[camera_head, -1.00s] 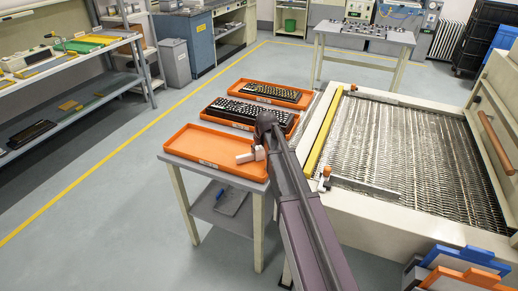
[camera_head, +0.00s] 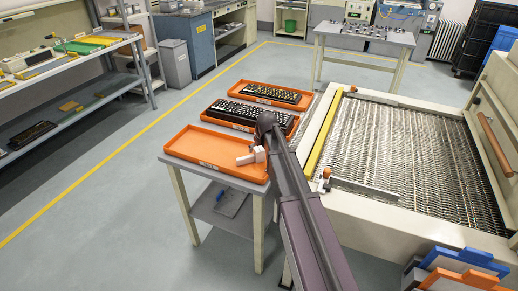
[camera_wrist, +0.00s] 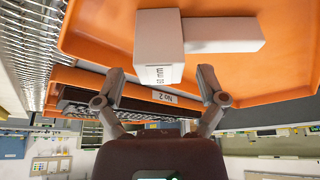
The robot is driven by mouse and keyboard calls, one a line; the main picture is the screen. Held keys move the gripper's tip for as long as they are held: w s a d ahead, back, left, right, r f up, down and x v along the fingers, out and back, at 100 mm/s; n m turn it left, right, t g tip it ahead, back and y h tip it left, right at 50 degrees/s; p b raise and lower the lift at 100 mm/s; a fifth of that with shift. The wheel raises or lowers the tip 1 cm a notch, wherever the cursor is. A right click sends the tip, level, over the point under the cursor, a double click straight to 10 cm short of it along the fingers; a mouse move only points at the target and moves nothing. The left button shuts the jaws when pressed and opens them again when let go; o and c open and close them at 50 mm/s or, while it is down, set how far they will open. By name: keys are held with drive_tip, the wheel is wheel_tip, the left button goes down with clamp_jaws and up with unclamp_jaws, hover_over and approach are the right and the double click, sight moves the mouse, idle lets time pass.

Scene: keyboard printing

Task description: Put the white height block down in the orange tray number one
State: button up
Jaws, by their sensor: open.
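The white height block (camera_wrist: 160,48) shows in the wrist view with printed "mm" lettering on its near face and a longer white arm reaching to the right. It rests in the nearest orange tray (camera_wrist: 90,30). The head view shows the block (camera_head: 246,158) near the right end of this tray (camera_head: 195,142), which is otherwise empty. My gripper (camera_wrist: 162,78) is open, its two fingers spread apart either side of the block's near end, with no visible grip on it. In the head view the wrist hides most of the gripper.
A second orange tray (camera_head: 205,117), labelled No 2 in the wrist view, holds a dark keyboard (camera_head: 248,114). A third tray with a keyboard (camera_head: 272,93) stands beyond. The machine with the ribbed bed (camera_head: 400,150) and yellow bar (camera_head: 325,130) stands close on the right.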

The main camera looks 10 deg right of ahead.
drive_tip(key=p+v, duration=1)
drive_tip(key=v, duration=0.1)
drive_tip(key=shift+r, duration=0.2)
idle(0.8)
drive_tip(key=s+a+m+g, duration=0.1)
drive_tip(key=s+g, duration=0.1)
drive_tip(key=s, duration=1)
drive_tip(key=s+a+f+g, duration=0.1)
drive_tip(key=s+a+g, duration=0.1)
drive_tip(key=s, duration=1)
drive_tip(key=shift+s+f+m+g+h, duration=0.25)
drive_tip(key=shift+s+m+g+h, duration=0.05)
drive_tip(key=shift+s+m+h, duration=0.1)
drive_tip(key=shift+d, duration=0.1)
